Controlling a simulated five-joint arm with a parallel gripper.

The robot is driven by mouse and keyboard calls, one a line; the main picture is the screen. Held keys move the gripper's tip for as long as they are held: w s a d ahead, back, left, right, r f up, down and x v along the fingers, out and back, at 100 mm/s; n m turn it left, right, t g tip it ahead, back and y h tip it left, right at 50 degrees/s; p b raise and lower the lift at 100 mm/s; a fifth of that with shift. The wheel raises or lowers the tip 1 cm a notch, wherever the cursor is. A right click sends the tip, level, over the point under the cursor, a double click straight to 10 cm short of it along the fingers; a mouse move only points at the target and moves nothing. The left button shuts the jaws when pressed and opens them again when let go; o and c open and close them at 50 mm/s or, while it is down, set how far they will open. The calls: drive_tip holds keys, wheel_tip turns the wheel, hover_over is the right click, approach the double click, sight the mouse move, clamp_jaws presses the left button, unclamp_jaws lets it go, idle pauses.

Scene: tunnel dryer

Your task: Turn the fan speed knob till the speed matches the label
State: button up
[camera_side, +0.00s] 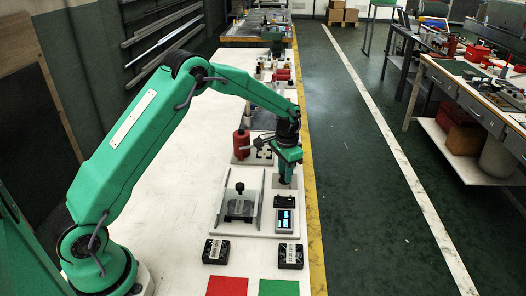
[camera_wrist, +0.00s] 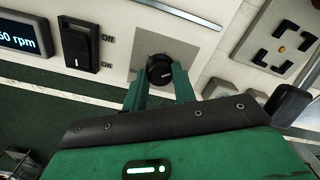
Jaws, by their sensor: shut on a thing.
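In the wrist view a round black knob (camera_wrist: 160,68) with a light pointer mark sits on a grey plate. My gripper (camera_wrist: 161,84) is shut on it, with one green finger on each side. In the side view my gripper (camera_side: 285,178) points down at the board and hides the knob. A display (camera_wrist: 28,34) is cut off at the left of the wrist view; only "60 rpm" can be read. In the side view the display (camera_side: 284,221) is lit but too small to read. I cannot make out which label gives the speed.
A black rocker switch (camera_wrist: 79,46) marked On and Off lies between display and knob. A clear-covered fixture (camera_side: 240,205) stands left of the display. Two black boxes with white labels (camera_side: 215,251) (camera_side: 290,256) and red (camera_side: 227,287) and green (camera_side: 278,288) patches lie in front.

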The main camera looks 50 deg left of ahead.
drive_tip(key=shift+n, duration=1.3)
drive_tip(key=shift+w, duration=0.1)
drive_tip(key=o, duration=1)
drive_tip(key=shift+r, duration=3.9)
drive_tip(key=shift+r, duration=0.1)
